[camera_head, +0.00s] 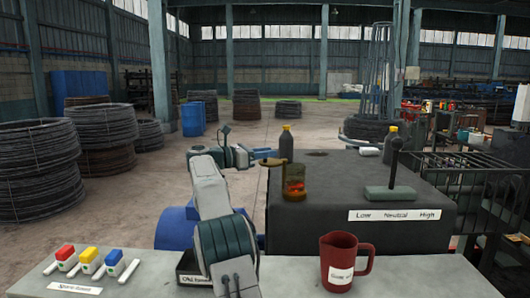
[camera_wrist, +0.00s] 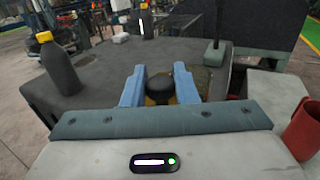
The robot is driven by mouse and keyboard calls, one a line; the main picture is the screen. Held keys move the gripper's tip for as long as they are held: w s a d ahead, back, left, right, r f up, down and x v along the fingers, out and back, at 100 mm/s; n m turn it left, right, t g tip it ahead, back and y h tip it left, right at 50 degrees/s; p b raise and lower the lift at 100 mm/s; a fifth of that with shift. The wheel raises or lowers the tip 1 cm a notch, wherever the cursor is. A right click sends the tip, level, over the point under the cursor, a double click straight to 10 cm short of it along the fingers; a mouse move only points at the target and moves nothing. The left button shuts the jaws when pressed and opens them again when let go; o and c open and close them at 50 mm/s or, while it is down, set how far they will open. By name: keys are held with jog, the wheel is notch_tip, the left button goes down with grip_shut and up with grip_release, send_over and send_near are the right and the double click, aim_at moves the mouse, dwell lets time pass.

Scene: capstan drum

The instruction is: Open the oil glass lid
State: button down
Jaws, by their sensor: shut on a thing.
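The oil glass (camera_head: 295,183) is an amber, see-through cup with red inside. It stands upright near the left edge of the dark machine block. A brass-coloured lid (camera_head: 271,162) shows at the upper left of the glass, and I cannot tell if it touches the rim. In the wrist view the lid's black knob (camera_wrist: 161,84) is between the blue fingers of my gripper (camera_wrist: 160,88). My gripper (camera_head: 254,156) is shut on the lid, reaching in from the left in the head view. The fingers and knob hide most of the lid in the wrist view.
A dark bottle (camera_head: 286,146) with a yellow cap stands just behind the glass. Another bottle (camera_head: 391,146) and a lever (camera_head: 392,180) marked Low, Neutral, High are further right.

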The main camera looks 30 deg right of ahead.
jog(key=c, duration=1.2)
grip_release()
jog(key=shift+s+d, duration=0.1)
jog(key=shift+o, duration=0.2)
jog(key=shift+w+a+f, duration=0.1)
jog(key=shift+w+a, duration=0.1)
jog(key=shift+a, duration=0.35)
jog(key=w+a+b, duration=0.1)
jog(key=w+a, duration=0.1)
jog(key=a, duration=1)
jog(key=shift+w+a+b, duration=0.15)
jog(key=shift+a+b, duration=0.1)
jog(key=shift+b, duration=0.05)
